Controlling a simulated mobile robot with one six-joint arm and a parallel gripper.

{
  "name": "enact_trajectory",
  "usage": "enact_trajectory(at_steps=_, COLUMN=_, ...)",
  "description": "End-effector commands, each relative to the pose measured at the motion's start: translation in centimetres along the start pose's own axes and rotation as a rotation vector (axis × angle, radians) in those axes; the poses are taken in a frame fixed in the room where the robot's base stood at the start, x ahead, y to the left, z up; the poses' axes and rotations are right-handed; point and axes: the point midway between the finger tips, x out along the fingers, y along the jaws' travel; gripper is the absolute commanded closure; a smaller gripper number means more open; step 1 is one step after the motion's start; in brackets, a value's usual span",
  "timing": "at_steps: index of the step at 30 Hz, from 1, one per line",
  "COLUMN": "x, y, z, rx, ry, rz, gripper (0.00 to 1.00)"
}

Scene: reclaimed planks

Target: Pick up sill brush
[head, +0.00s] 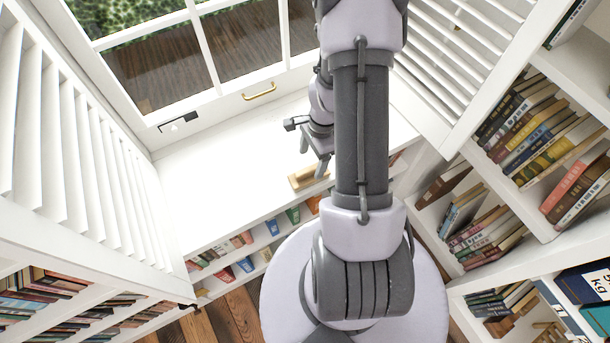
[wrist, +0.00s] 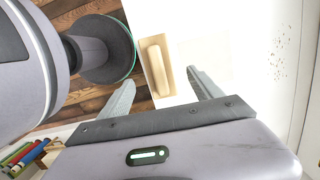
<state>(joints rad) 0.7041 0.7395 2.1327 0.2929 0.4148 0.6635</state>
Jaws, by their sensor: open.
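The sill brush (head: 308,177) is a pale wooden block with a raised grip along its top. It lies on the white sill near its front edge, partly behind my arm in the head view. In the wrist view the brush (wrist: 157,68) shows beyond my fingers, lengthwise between the line of the two tips. My gripper (head: 313,158) is open and empty, with its fingers pointing down toward the sill beside the brush. In the wrist view my gripper (wrist: 160,78) has its fingers wide apart, one on each side of the brush. I cannot tell the exact gap to it.
The white sill (head: 225,165) is mostly clear, with dark specks (wrist: 280,60) on it in the wrist view. Louvred shutters (head: 75,150) stand at both sides. The window (head: 200,60) with a brass handle (head: 259,91) is behind. Bookshelves (head: 540,130) flank and sit below the sill.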

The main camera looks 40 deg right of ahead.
Motion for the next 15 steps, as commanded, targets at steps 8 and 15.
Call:
enact_trajectory(at_steps=8, x=3.7, y=0.0, z=0.0, rx=-0.002, ry=0.000, rz=0.000, gripper=0.25)
enact_trajectory(at_steps=15, x=8.2, y=0.2, z=0.0, rx=-0.003, ry=0.000, rz=0.001, gripper=0.25)
